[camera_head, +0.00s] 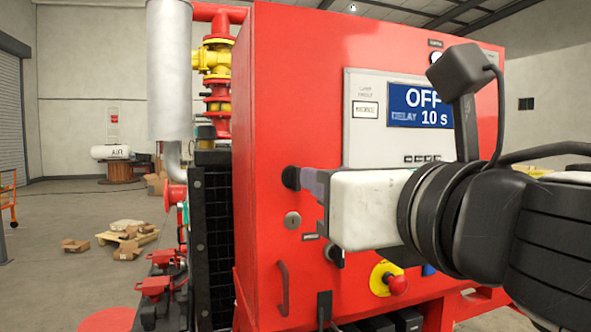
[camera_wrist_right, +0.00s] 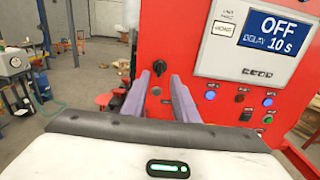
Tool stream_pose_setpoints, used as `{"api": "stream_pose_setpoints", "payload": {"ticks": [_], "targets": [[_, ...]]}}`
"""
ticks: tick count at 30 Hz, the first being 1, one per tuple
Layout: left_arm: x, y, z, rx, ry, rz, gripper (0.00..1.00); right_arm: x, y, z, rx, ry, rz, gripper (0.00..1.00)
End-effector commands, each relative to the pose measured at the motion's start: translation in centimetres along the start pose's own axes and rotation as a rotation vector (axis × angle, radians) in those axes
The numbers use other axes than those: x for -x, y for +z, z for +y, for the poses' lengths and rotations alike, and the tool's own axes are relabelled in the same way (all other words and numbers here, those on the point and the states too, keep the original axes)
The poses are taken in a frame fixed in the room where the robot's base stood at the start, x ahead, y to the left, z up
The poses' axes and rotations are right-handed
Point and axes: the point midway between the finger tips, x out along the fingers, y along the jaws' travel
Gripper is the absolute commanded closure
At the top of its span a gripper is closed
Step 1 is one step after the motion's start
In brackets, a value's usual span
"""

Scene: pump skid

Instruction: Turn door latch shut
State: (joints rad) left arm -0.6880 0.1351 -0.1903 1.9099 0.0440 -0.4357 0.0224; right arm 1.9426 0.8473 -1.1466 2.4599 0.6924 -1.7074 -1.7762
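The door latch is a small black knob (camera_head: 291,177) on the red cabinet's front, near its left edge. It also shows in the right wrist view (camera_wrist_right: 158,67), between and just beyond the fingertips. Its handle's angle is hard to tell. My right gripper (camera_head: 312,182) comes in from the right in the head view, its fingertips close beside the latch. In the right wrist view my right gripper (camera_wrist_right: 160,80) is open, with a gap between its two grey-purple fingers. Whether it touches the latch cannot be told. My left gripper is not in view.
The red cabinet (camera_head: 265,120) carries a display panel (camera_head: 362,150) reading OFF, a keyhole (camera_head: 292,220), a black rotary switch (camera_head: 333,253), a bar handle (camera_head: 283,288) and a red emergency stop (camera_head: 397,284). Pipes and a black grille (camera_head: 212,230) stand at its left; floor beyond is mostly clear.

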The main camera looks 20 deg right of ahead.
Motion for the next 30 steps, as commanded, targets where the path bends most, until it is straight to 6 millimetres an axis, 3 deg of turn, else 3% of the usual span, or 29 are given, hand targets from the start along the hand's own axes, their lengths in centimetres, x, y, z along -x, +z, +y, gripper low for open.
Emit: {"api": "stream_pose_setpoints", "payload": {"ticks": [5,18,30], "targets": [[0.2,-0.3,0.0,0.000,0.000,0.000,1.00,-1.5,0.2,-0.2,0.011,-0.009,-0.001,0.73],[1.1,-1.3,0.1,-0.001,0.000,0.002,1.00,-8.9,0.3,-0.2,0.009,-0.006,-0.003,0.73],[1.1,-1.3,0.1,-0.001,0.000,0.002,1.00,-10.1,0.2,-0.2,0.009,-0.005,-0.005,0.73]]}}
